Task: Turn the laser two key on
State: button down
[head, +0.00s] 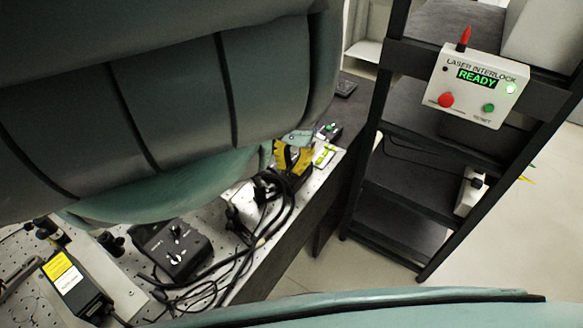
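A black control box (174,248) with a light knob or key on its sloped face lies on the perforated bench, left of the cables; its lettering is too small to read. A second dark box (298,178) lies farther back near the bench edge, partly covered. Over it is a small teal and yellow-black part, which appears to be my gripper (288,166) at the end of my large teal arm. Whether its fingers are apart or closed is not clear. No key marked two can be made out.
A laser interlock box (480,88) on a black rack (400,180) shows READY, with a red and a green button. Black cables (245,255) are tangled on the bench (262,262). A device with a yellow label (64,277) stands at lower left. Floor (520,220) shows at right.

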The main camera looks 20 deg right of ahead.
jog(key=shift+m+t, duration=0.3)
jog(key=shift+m, duration=0.7)
jog(key=shift+y, duration=0.3)
jog(key=c, duration=1.4)
grip_release()
jog(key=v, duration=1.2)
jog(key=shift+s, duration=0.15)
